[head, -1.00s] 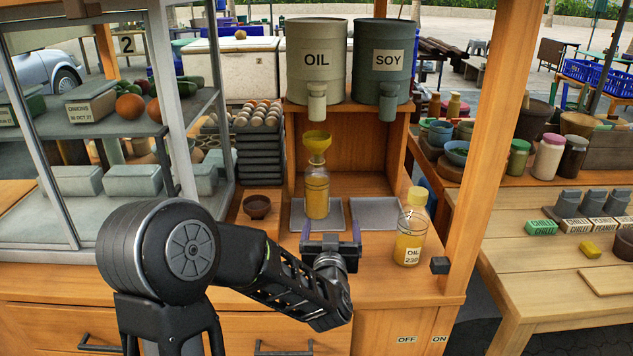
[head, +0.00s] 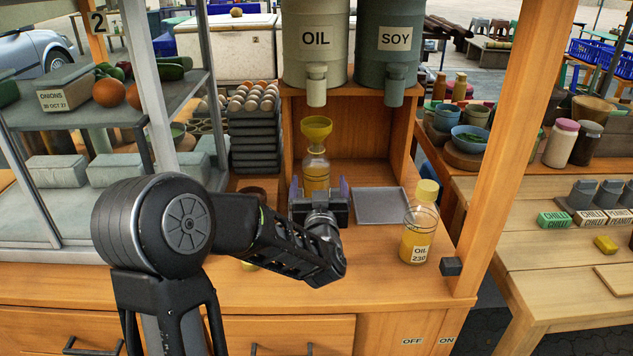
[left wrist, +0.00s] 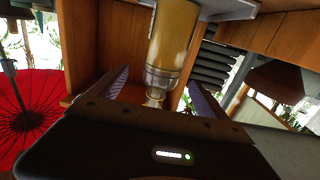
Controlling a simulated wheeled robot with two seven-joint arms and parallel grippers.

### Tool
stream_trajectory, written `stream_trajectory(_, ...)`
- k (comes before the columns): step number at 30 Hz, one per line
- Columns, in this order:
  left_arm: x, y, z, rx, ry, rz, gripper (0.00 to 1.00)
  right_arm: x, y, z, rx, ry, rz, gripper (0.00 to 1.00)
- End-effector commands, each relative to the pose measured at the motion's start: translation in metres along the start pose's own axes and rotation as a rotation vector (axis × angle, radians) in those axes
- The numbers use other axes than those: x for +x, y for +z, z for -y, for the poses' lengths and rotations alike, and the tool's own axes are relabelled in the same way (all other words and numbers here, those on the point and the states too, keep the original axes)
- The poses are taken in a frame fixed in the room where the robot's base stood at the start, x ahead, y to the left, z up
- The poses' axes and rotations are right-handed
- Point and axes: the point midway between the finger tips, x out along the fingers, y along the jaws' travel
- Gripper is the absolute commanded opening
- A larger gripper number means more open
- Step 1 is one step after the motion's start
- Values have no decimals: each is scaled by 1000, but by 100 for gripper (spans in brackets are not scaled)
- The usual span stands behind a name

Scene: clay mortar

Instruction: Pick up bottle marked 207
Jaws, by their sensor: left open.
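A clear bottle of yellow oil (head: 315,174) stands upright under the oil dispenser, with a yellow funnel (head: 317,127) in its top. Its lower part is hidden behind my gripper and no label number shows. My left gripper (head: 319,187) is open in front of it, with a finger to either side in the picture. In the left wrist view the bottle (left wrist: 172,38) appears between the open fingers of my left gripper (left wrist: 158,78); contact cannot be told. A second oil bottle (head: 418,232), marked OIL 230 with a yellow cap, stands to the right. My right gripper is not in view.
An empty grey tray (head: 381,206) lies right of my gripper. A wooden post (head: 513,140) rises at right. A glass-sided shelf (head: 80,112) stands left. A brown bowl is partly hidden by my arm.

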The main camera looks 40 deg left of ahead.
Motion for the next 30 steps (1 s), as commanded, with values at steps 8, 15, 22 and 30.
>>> stream_trajectory(8, 2, 0, 0, 1, 1, 1, 87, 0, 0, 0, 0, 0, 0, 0)
stream_trajectory(15, 22, -1, 3, 1, -1, 1, 87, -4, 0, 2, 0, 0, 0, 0)
stream_trajectory(22, 52, -1, 4, 1, 0, 1, 87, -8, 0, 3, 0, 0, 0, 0)
stream_trajectory(30, 54, -1, 4, 0, 1, 1, 87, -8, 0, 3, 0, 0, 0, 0)
